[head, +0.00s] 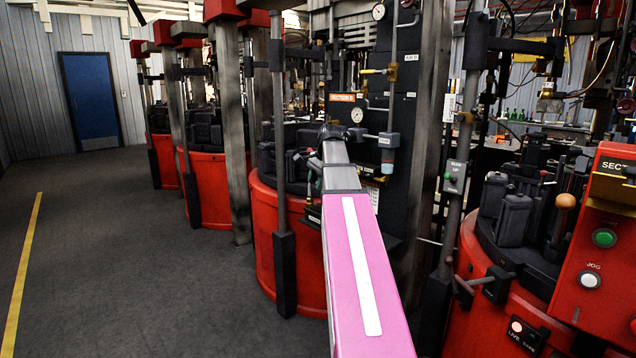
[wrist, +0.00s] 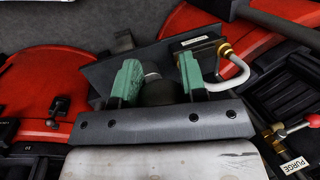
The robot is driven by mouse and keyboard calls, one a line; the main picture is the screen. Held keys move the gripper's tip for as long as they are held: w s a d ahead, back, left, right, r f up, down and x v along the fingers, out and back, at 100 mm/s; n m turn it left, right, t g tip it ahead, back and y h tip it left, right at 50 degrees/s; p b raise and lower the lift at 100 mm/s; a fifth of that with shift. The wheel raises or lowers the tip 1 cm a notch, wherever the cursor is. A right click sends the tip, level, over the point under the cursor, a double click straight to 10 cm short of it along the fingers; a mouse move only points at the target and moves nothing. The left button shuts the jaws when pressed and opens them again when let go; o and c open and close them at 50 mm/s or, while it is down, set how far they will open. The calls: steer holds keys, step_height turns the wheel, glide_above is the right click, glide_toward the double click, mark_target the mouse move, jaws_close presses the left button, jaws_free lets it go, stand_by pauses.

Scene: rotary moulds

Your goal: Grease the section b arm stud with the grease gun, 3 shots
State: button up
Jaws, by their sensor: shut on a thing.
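In the wrist view my gripper (wrist: 160,75) has two green fingers, shut on a dark rounded body with a grey top, apparently the grease gun (wrist: 158,92). Most of it is hidden by the fingers and the gripper's front plate. Beside the right finger is a dark block with a white label, too small to read, a brass fitting (wrist: 226,49) and a pale bent hose (wrist: 240,74). In the head view my pink arm reaches toward the middle machine and hides the fingers. An orange section sign (head: 346,97) is on the dark panel there. I cannot make out the arm stud.
Red round machine bases (head: 275,245) with black moulds stand in a row. Steel columns (head: 234,140) rise between them. A red control box (head: 605,240) is at the right. A PURGE tag (wrist: 294,165) and red-handled valve show in the wrist view. Floor at left is clear.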

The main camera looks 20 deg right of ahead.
steer(key=shift+a, duration=0.25)
steer(key=shift+w+d, duration=0.15)
steer(key=shift+d, duration=0.4)
steer(key=shift+s+a, duration=0.25)
steer(key=shift+a, duration=0.4)
stand_by(0.4)
steer(key=s+a, duration=0.2)
steer(key=a, duration=0.4)
steer(key=shift+s+a, duration=0.15)
steer(key=shift+a, duration=0.05)
stand_by(0.4)
stand_by(0.5)
